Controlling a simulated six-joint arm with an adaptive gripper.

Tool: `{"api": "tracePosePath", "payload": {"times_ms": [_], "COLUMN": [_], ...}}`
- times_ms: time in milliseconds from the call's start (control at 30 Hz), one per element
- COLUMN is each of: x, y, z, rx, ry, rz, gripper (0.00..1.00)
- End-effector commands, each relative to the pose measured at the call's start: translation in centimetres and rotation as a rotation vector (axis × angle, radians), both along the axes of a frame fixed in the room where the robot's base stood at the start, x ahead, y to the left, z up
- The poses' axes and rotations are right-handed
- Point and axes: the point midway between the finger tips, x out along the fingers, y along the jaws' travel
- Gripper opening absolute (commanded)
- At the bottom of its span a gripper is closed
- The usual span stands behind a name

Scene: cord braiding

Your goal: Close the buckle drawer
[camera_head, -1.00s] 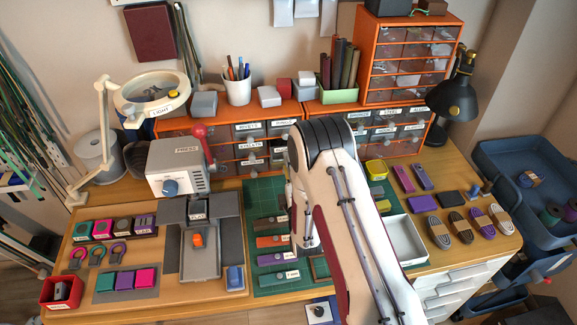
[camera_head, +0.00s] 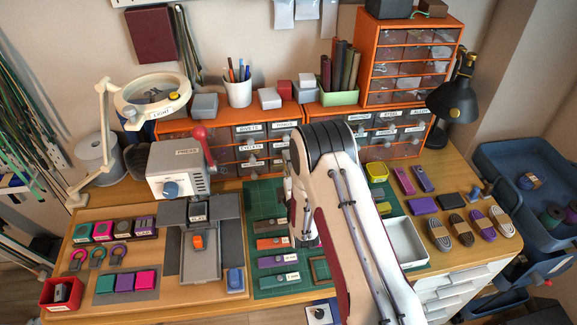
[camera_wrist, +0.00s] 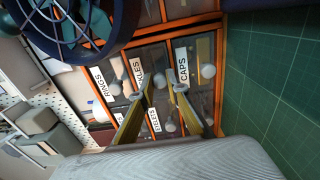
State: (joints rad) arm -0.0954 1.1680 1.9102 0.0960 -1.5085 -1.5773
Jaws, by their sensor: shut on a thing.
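The small drawers with clear fronts and orange frames fill the upper middle of the wrist view, turned on their side. A label ending in "KLES", partly covered by a fingertip, marks what looks like the buckle drawer (camera_wrist: 136,72). My gripper (camera_wrist: 163,88) is at this drawer front, its two yellowish fingers a short gap apart. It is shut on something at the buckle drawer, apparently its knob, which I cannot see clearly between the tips. I cannot tell how far the drawer stands out. In the head view my arm hides the gripper.
Drawers labelled RINGS (camera_wrist: 99,82) and CAPS (camera_wrist: 183,65) lie on either side. A dark blue round guard (camera_wrist: 75,25) fills the upper left of the wrist view. The green mat (camera_wrist: 275,75) is at right. The grey press (camera_head: 178,167) and black lamp (camera_head: 455,98) stand on the bench.

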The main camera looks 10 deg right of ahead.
Motion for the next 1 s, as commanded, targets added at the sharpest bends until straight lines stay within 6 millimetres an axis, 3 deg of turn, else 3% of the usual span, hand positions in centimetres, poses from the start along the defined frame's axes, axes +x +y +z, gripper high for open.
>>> {"api": "tracePosePath", "payload": {"times_ms": [433, 467, 500, 1000], "x": [1.02, 1.02, 1.01, 0.62], "y": [0.05, 0.05, 0.05, 0.04], "z": [0.10, 0.10, 0.09, -0.01], "rx": [0.001, 0.001, 0.001, 0.000], "ry": [-0.001, -0.001, -0.001, 0.001], "rz": [0.001, 0.001, 0.001, 0.001], "gripper": [0.00, 0.23, 0.32, 0.32]}}
